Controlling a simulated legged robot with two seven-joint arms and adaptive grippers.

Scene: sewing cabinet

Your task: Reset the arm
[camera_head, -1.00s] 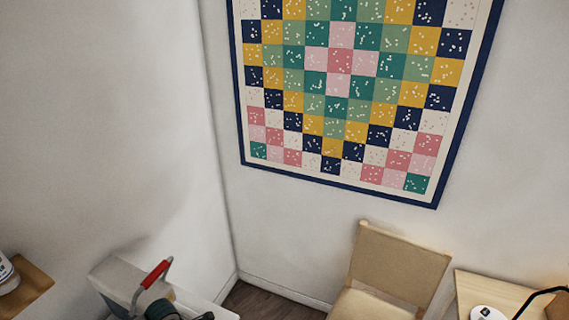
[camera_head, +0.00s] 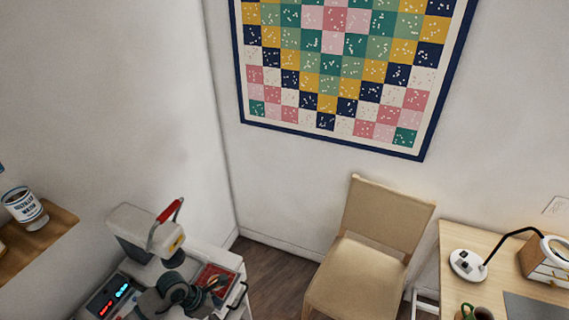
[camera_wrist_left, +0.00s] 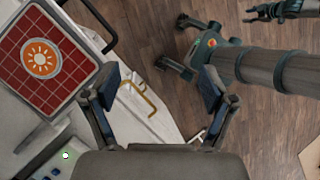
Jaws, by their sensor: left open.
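My left gripper (camera_wrist_left: 160,90) is open and empty in the left wrist view, its two dark blue fingertips wide apart. Its grey and dark arm shows at the bottom left of the head view, in front of the white machine (camera_head: 135,222) with a red handle. A red grid pad with an orange sun emblem (camera_wrist_left: 75,45) lies left of the fingers in the wrist view. Dark jointed parts, apparently mine, stretch across the upper right of the wrist view. I cannot tell which of them is my right gripper or its state. The head view does not show it.
A beige chair (camera_head: 362,245) stands right of the white cabinet. A wooden table (camera_head: 450,238) with a black-armed lamp (camera_head: 468,264) is at the right. A patchwork quilt (camera_head: 330,70) hangs on the wall. Bare floor shows between cabinet and chair.

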